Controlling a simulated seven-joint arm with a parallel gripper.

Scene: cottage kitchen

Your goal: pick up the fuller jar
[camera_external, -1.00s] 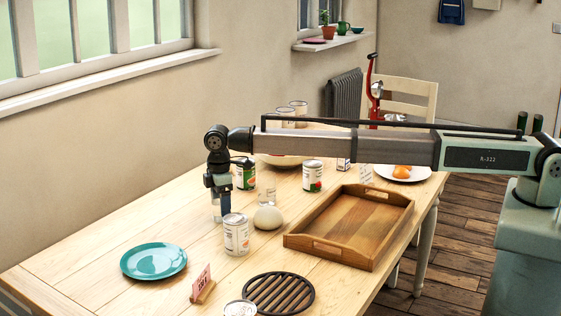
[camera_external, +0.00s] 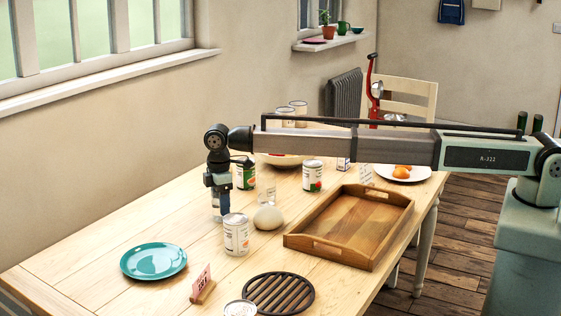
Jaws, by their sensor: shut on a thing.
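My gripper (camera_external: 220,207) points down at the left middle of the table. It is shut on a clear glass jar (camera_external: 215,203), which is mostly hidden behind the fingers and looks upright at table level. The contents of both jars are too small and too hidden to compare.
A white-labelled can (camera_external: 236,236) stands just in front of my gripper, near the pale round object (camera_external: 267,218). A green-labelled can (camera_external: 246,178) is behind. A wooden tray (camera_external: 395,212) lies right, a teal plate (camera_external: 153,261) front left, a black trivet (camera_external: 279,294) in front.

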